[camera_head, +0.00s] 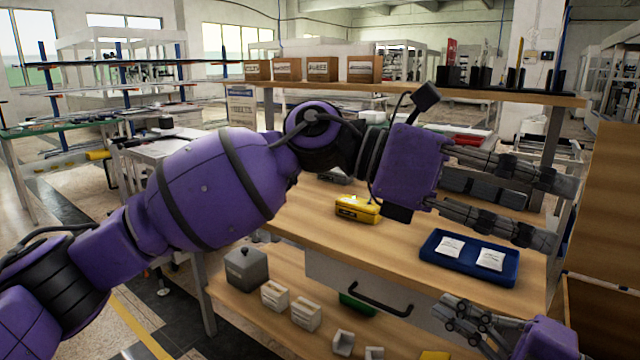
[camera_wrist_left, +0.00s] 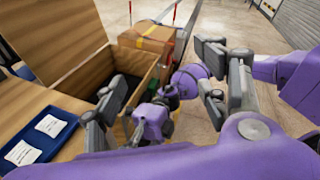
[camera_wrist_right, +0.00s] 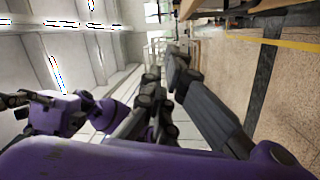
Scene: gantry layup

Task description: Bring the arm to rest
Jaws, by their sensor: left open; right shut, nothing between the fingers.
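My left arm crosses the head view from the lower left. Its gripper (camera_head: 562,211) is open and empty, with its fingers apart above the workbench (camera_head: 420,285) at the right. In the left wrist view, the left gripper (camera_wrist_left: 158,82) shows a wide gap between its fingers. My right gripper (camera_head: 448,312) is low at the bottom right of the head view, in front of the bench and below the left gripper. In the right wrist view, the right gripper (camera_wrist_right: 166,84) has its fingers together with nothing between them. Most of the right arm is hidden in the head view.
A blue tray (camera_head: 440,270) with two white packets and a yellow case (camera_head: 345,212) lie on the bench. A shelf (camera_head: 420,92) with brown boxes stands behind. A drawer handle (camera_head: 365,301) faces forward. In the left wrist view, an open wooden crate (camera_wrist_left: 92,82) stands beside the bench.

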